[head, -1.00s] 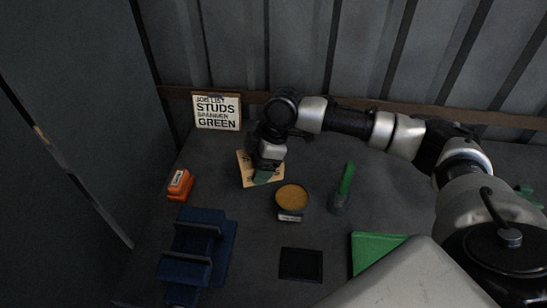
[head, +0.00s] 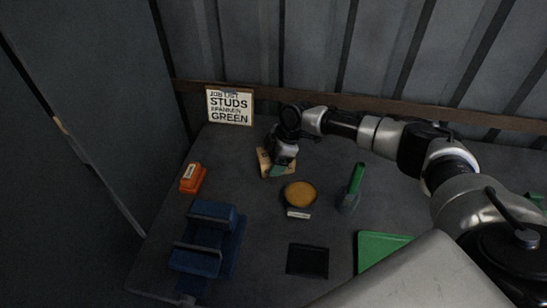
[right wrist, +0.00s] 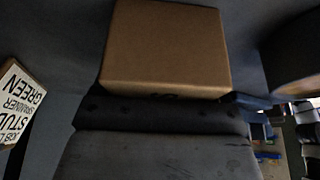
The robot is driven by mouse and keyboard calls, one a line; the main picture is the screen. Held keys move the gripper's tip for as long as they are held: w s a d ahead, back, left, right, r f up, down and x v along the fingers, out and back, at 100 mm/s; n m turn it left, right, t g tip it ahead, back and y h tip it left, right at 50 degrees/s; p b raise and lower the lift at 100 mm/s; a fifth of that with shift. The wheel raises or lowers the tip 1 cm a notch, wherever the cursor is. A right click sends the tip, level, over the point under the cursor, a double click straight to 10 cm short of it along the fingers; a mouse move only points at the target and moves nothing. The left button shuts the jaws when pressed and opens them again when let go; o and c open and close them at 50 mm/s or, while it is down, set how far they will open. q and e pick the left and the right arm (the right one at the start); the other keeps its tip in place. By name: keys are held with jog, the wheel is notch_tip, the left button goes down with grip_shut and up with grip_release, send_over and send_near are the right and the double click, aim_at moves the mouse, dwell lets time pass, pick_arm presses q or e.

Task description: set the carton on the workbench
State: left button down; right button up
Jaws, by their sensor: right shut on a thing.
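The carton (head: 264,161) is a small tan cardboard box with a green patch at its lower side. My right gripper (head: 283,155) is shut on it from above, at the back of the workbench (head: 255,268). The gripper hides much of the carton in the head view. In the right wrist view the carton (right wrist: 168,48) shows as a plain brown box beyond the dark gripper parts. I cannot tell whether its underside touches the bench top. My left gripper is not in view.
A job list sign (head: 230,105) stands behind left. An orange block (head: 193,178), blue vise-like fixture (head: 207,238), round tan-topped container (head: 300,194), green-handled tool (head: 356,180), black square (head: 307,261) and green tray (head: 380,249) are on the bench. Bare bench lies around the carton.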

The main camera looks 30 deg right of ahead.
jog(key=o, duration=1.3)
jog(key=shift+c, duration=0.2)
jog(key=b+v, duration=0.1)
jog(key=v, duration=1.1)
